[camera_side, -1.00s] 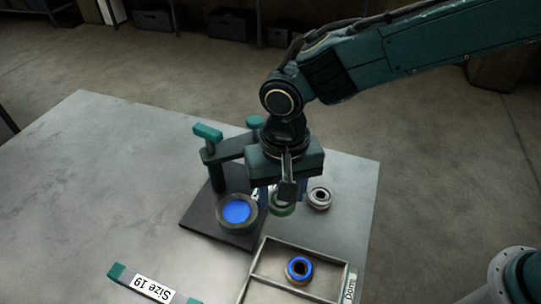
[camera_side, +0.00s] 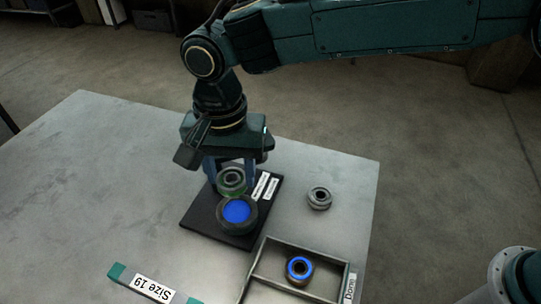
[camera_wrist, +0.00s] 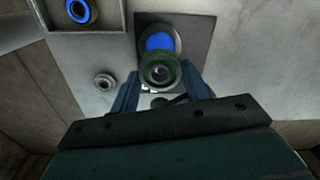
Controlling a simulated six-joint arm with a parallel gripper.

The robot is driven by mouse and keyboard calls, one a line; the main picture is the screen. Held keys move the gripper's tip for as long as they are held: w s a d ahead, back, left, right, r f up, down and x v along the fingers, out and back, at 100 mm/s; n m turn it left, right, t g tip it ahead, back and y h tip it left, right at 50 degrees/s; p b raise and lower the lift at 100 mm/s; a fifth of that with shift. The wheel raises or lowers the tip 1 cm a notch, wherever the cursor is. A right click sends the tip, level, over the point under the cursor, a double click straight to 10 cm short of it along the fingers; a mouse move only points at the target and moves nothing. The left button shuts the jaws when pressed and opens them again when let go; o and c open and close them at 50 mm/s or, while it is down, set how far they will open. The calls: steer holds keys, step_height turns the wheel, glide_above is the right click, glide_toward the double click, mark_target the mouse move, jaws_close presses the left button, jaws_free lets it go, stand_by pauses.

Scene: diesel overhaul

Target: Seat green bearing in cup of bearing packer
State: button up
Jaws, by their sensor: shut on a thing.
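My gripper (camera_side: 229,174) is shut on the green bearing (camera_side: 231,182), a ring with a green rim and a dark bore. The bearing is held above the dark base plate of the bearing packer (camera_side: 194,217), just behind the cup (camera_side: 251,221) with blue inside. In the wrist view the green bearing (camera_wrist: 159,72) sits between the finger tips and overlaps the near edge of the cup, whose blue inside (camera_wrist: 159,42) shows beyond it. The packer's arm and post are mostly hidden behind my gripper in the side view.
A grey bearing (camera_side: 319,198) stands loose on the table, right of the packer. A divided tray (camera_side: 257,262) labelled "Done" holds a blue-ringed bearing (camera_side: 299,270). The table's left side is clear.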

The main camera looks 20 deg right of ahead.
steer(key=shift+f, duration=0.1)
glide_above(237, 212)
steer(key=shift+f, duration=3.1)
steer(key=shift+f, duration=0.85)
steer(key=o, duration=1.3)
steer(key=shift+r, duration=0.1)
steer(key=shift+r, duration=3.4)
steer(key=shift+r, duration=0.15)
